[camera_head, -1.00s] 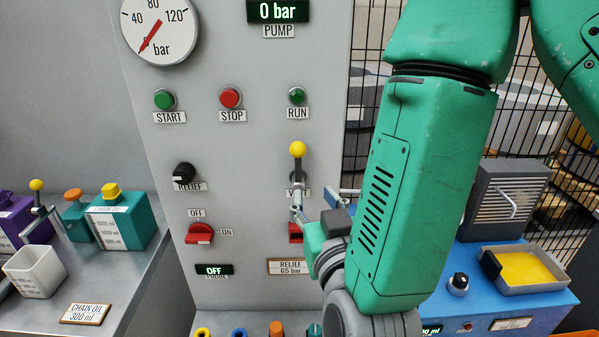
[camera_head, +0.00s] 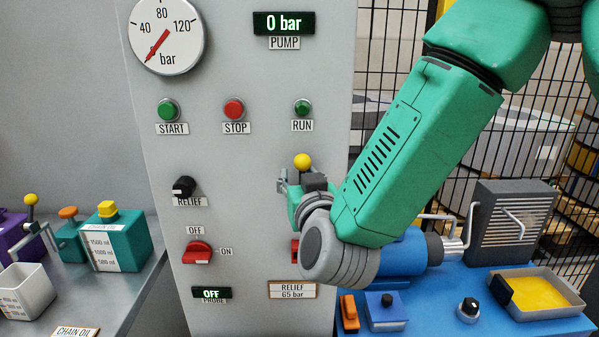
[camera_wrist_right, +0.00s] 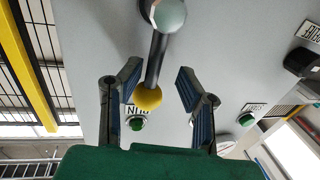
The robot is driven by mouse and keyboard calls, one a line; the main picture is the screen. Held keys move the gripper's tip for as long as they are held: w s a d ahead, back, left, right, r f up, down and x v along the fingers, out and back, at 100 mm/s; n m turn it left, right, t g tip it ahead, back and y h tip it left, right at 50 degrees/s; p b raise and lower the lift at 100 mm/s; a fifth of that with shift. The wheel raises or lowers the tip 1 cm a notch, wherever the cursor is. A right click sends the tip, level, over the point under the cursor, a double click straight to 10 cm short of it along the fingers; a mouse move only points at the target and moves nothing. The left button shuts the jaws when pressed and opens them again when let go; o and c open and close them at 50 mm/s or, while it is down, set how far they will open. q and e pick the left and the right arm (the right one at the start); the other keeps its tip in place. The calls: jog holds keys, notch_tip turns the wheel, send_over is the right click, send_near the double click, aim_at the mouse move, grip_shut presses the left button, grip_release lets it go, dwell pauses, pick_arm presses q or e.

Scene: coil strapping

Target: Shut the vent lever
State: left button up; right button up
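The vent lever is a dark rod with a yellow ball knob (camera_head: 302,161) on the grey panel, pointing up in the head view. Its label and pivot are hidden there behind my right gripper (camera_head: 304,184). In the right wrist view, the lever's rod (camera_wrist_right: 157,60) runs from a round pivot to the yellow ball. My right gripper (camera_wrist_right: 158,74) is open there, with one finger on each side of the lever. The lever appears closer to the left-hand finger, and I see no clear contact. My left gripper is not in view.
The RUN button (camera_head: 302,108) sits above the lever, and a RELIEF knob (camera_head: 184,187) and red switch (camera_head: 197,252) lie to its left. The pump display (camera_head: 284,23) reads 0 bar. A blue unit (camera_head: 465,285) with a yellow tray stands at right.

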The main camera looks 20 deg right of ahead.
jog(key=shift+w+a, duration=0.1)
jog(key=shift+w, duration=0.35)
jog(key=shift+d+f, duration=0.1)
jog(key=shift+d, duration=0.75)
grip_shut()
jog(key=shift+w, duration=0.15)
jog(key=shift+a, duration=0.55)
jog(key=shift+d, duration=0.1)
